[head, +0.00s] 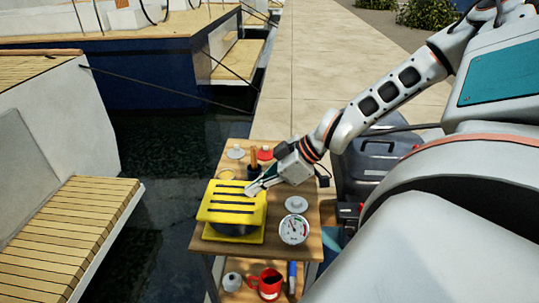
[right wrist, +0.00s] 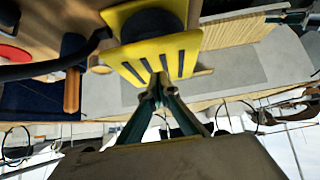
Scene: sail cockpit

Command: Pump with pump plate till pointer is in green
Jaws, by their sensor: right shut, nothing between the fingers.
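The yellow pump plate (head: 225,214) with black strips sits over a black bellows (head: 233,230) on a yellow base (head: 256,237), on a small wooden table. A gap with the bellows shows between plate and base. A round white gauge (head: 294,230) with coloured marks is at the right; its pointer is too small to read surely. My right gripper (head: 252,189) is shut and empty at the plate's right edge. In the right wrist view its fingertips (right wrist: 160,82) are close to the striped plate (right wrist: 187,47); I cannot tell whether they touch. My left gripper is out of view.
On the wooden table (head: 312,195) are a white disc (head: 297,204), a red-based item (head: 265,153) and a wooden handle (head: 253,158). A red mug (head: 267,284) stands on the lower shelf. Dark water and a boat seat (head: 75,225) lie left.

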